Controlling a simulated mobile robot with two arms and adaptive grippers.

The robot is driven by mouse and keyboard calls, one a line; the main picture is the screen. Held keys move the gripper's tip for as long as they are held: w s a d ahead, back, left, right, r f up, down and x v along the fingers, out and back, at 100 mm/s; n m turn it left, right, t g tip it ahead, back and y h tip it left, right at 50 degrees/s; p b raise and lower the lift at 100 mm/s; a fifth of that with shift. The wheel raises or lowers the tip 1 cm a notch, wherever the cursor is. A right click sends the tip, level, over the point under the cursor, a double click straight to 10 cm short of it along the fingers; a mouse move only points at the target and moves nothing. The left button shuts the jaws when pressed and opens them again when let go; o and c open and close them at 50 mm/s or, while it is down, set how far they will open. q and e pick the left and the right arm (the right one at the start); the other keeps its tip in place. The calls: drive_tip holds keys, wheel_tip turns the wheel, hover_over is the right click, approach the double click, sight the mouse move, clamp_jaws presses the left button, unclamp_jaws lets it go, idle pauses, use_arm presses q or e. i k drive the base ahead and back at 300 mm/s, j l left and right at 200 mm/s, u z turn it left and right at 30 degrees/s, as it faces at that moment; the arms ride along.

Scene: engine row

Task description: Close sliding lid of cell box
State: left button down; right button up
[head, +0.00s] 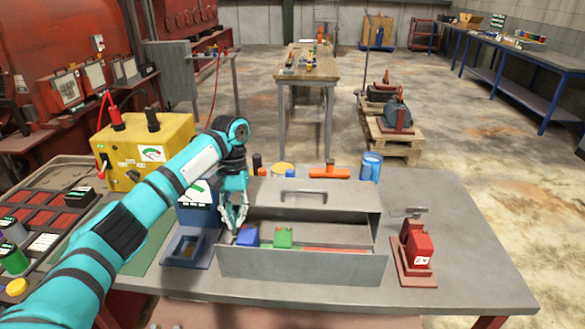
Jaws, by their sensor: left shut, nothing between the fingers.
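The grey metal cell box (300,265) stands on the grey table in the middle of the head view. Its sliding lid (338,194), with a bar handle (303,193), is at the rear, and the front of the box is open. A blue cell (248,235) and a green cell (283,237) are inside, with a flat reddish strip to their right. My left gripper (234,222) points down at the left end of the opening, near the blue cell. Its fingers are shut and empty. My right gripper is out of view.
A red device (416,251) stands right of the box, and a blue block (187,247) stands left. Behind the box are an orange tool (330,172) and a blue mug (371,166). A yellow meter unit (147,148) is at the left. The table's right side (470,245) is clear.

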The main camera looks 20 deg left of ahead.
sight(261, 191)
drive_tip(key=i, duration=1.2)
